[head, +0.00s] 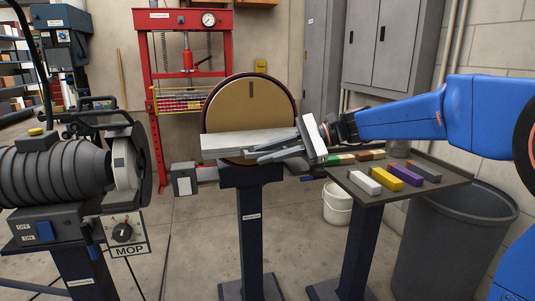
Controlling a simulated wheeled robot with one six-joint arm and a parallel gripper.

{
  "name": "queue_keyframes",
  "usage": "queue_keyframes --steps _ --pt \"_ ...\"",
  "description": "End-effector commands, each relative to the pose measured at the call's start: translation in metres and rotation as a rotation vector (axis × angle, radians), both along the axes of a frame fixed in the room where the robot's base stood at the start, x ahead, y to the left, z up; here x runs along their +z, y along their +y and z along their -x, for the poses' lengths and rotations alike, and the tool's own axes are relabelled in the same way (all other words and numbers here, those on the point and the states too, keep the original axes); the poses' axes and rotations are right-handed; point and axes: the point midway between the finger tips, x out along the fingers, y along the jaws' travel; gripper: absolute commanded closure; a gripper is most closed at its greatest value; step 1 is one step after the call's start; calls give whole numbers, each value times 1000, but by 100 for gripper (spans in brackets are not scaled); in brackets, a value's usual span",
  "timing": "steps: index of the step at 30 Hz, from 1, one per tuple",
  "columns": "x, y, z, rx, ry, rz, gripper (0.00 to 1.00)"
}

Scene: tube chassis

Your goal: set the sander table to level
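The disc sander's tan disc (238,112) stands upright in a dark round housing on a dark pedestal (251,230). The grey sander table (225,146) is a flat slab in front of the disc's lower half. It looks close to level, but its exact tilt cannot be told from this view. My gripper (262,155) reaches in from the right, with its grey fingers at the table's right front edge. They overlap the table in the picture. Whether they touch or clasp it is unclear. The fingers and arm hide the table's right end and any lock or handle there.
A stand tray (445,180) with several coloured bars is right of the sander, below my arm. A large grey bin (450,240) and a white bucket (337,205) stand near it. A buffing machine (60,175) is at left. A red press (160,90) stands behind.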

Motion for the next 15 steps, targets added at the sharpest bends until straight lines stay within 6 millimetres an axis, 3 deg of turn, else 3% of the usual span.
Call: queue_keyframes --steps 5,15 --pt "4 -14 -1 -1 0 0 82" --pt "21 -70 -4 -4 -1 0 82"
